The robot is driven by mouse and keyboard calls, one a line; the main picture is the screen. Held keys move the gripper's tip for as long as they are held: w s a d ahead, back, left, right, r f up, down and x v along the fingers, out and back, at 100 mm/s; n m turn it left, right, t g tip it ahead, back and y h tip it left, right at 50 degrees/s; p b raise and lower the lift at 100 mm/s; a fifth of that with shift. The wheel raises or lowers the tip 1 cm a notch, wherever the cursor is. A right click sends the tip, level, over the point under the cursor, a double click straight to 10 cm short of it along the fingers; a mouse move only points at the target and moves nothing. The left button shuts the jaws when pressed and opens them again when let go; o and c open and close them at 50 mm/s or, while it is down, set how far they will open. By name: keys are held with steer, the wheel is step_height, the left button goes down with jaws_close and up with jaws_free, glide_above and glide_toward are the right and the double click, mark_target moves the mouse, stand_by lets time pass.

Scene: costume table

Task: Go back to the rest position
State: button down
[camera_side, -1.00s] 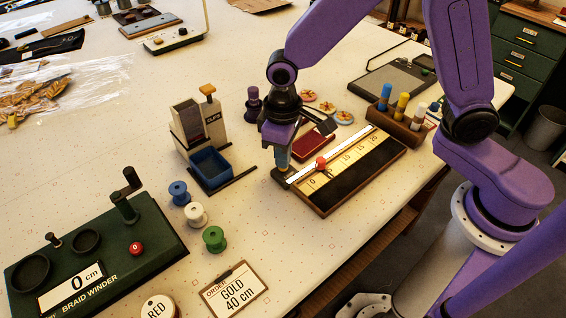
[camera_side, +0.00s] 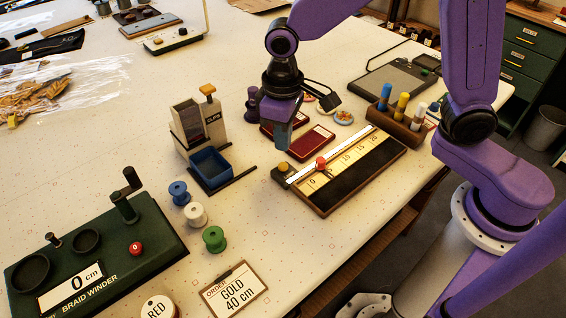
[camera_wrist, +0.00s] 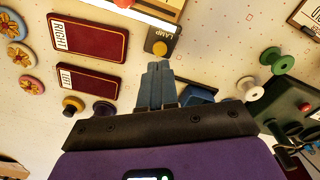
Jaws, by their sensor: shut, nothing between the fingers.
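My gripper (camera_side: 283,146) is shut and empty. It hangs above the table, just behind the left end of the ruler board (camera_side: 356,172). The board has a white scale, a red knob (camera_side: 321,163) and a yellow button (camera_side: 283,167) at its left end. In the wrist view the shut fingers (camera_wrist: 158,66) point toward the yellow button (camera_wrist: 159,48), marked LAMP, and stand apart from it. Two dark red cards lie near the gripper, marked RIGHT (camera_wrist: 88,38) and LEFT (camera_wrist: 89,83) in the wrist view.
The clips dispenser (camera_side: 198,122) with its blue bin (camera_side: 211,168) stands left of my gripper. Several spools, including a green one (camera_side: 214,239), lie in front of it. The braid winder (camera_side: 95,255) is front left. A pen block (camera_side: 397,124) is at right.

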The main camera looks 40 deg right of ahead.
steer(key=shift+r, duration=0.75)
steer(key=shift+s+d+r, duration=0.1)
steer(key=shift+s+d, duration=0.05)
steer(key=shift+s, duration=0.1)
steer(key=s+d+r+n, duration=0.1)
steer(key=s+d+n, duration=0.2)
steer(key=s+d, duration=0.4)
steer(key=s+d+r+n, duration=0.1)
steer(key=s+d+n, duration=0.2)
steer(key=s+d, duration=0.5)
steer(key=s, duration=0.5)
steer(key=shift+d+n, duration=0.2)
steer(key=shift+n, duration=0.1)
